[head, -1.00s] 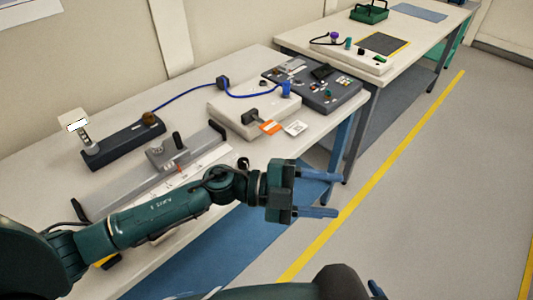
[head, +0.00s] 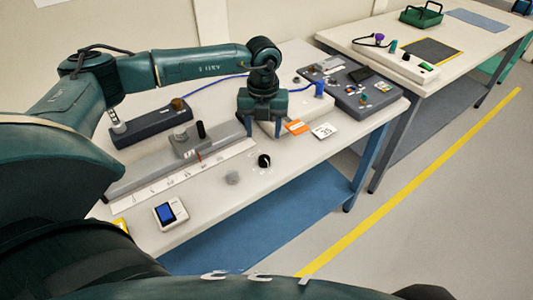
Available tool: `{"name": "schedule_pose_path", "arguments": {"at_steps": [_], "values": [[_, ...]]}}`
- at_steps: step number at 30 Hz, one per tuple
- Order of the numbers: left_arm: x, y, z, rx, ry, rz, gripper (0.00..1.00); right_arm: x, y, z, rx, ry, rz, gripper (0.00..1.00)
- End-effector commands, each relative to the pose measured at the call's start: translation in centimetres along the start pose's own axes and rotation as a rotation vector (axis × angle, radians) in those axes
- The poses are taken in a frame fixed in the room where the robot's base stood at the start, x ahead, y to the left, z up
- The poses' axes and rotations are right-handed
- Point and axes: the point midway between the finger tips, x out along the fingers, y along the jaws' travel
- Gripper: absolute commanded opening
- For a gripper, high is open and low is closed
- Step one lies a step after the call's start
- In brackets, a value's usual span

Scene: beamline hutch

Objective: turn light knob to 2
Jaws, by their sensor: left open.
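A small black round knob (head: 264,160) sits at the front part of the near bench, with small pale marks around it. It may be the light knob; its label and setting are too small to read. My left gripper (head: 263,130) is open and empty, fingers pointing down, above and behind this knob and apart from it. The gripper covers part of the pale box (head: 296,110) behind it. My right gripper is not in view.
A grey rail with a ruler strip (head: 185,172) lies left of the knob. A meter with a blue screen (head: 170,213) is at the front. An orange tag (head: 297,127) and a white card (head: 323,131) lie right of the gripper. A dark control panel (head: 350,88) stands behind.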

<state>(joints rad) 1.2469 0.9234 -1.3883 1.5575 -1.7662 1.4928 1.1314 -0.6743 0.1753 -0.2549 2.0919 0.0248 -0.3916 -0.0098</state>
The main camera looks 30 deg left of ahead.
Motion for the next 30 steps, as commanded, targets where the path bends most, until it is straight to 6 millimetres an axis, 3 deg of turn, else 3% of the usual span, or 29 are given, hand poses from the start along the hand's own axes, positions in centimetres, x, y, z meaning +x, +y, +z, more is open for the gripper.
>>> {"name": "schedule_pose_path", "arguments": {"at_steps": [6, 13, 18, 27, 30], "values": [[4.8, -0.1, -0.1, 0.002, 0.004, 0.001, 0.52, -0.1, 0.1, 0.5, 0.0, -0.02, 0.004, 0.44], [8.5, -0.1, -0.1, 0.002, 0.002, -0.001, 0.52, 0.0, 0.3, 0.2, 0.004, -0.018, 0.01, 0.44], [9.7, -0.1, -0.1, 0.003, 0.001, -0.003, 0.52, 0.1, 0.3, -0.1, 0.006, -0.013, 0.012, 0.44], [9.9, -0.1, -0.1, 0.003, 0.001, -0.003, 0.52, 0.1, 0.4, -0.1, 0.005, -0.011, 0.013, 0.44], [9.8, -0.1, -0.1, 0.003, 0.001, -0.003, 0.44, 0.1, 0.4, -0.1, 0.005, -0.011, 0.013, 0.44]]}}
